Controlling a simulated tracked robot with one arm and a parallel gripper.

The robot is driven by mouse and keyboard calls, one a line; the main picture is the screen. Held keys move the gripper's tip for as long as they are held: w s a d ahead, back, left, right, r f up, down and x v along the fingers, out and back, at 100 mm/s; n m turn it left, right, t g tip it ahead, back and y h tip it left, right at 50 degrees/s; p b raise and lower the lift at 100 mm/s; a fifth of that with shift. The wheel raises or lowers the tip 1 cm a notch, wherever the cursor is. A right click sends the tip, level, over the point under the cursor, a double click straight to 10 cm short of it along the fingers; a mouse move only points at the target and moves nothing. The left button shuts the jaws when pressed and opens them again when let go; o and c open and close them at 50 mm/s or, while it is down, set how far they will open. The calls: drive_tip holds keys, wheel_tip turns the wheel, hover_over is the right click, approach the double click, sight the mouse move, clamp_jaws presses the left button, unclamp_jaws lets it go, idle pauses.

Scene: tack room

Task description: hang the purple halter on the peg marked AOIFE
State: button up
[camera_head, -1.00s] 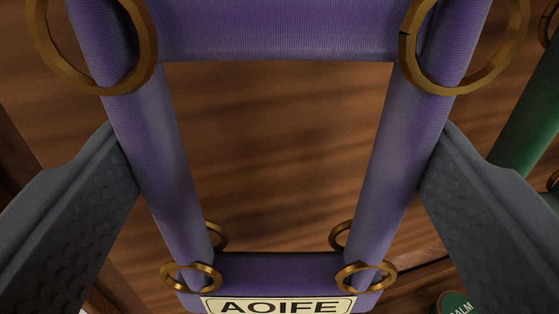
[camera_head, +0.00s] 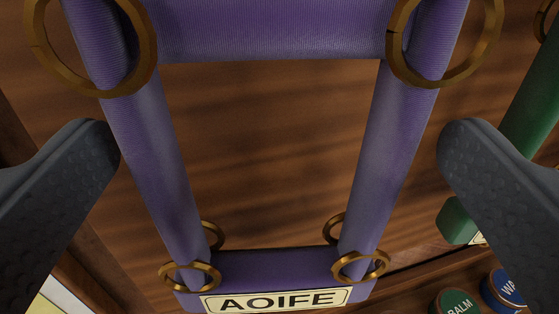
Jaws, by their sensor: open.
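The purple halter (camera_head: 270,30) fills the middle of the view, hanging in front of a brown wooden wall. It has brass rings at its corners and a plate reading AOIFE (camera_head: 277,300) on its lower purple band. My gripper (camera_head: 280,150) is open, with one dark grey finger on each side of the halter. The left finger's tip is close to the left strap; I cannot tell whether it touches. A clear gap shows between the right finger and the right strap. The peg and the top of the halter are out of view.
A green strap (camera_head: 532,100) hangs at the right, partly behind my right finger, with a green block-like piece (camera_head: 457,222) below it. A green tin marked BALM (camera_head: 456,303) and a blue tin (camera_head: 505,290) stand at the lower right.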

drive_tip(key=s, duration=1.4)
wheel_tip(320, 180, up, 20)
drive_tip(key=s+m+g+h, duration=0.1)
drive_tip(key=s, duration=0.1)
drive_tip(key=s+d+r+g, duration=0.1)
drive_tip(key=s+d+r, duration=0.2)
drive_tip(key=s+r, duration=0.9)
wheel_tip(320, 180, up, 3)
drive_tip(key=shift+s+d+r+g, duration=0.1)
drive_tip(key=shift+s+d+g, duration=0.2)
drive_tip(key=shift+d, duration=0.05)
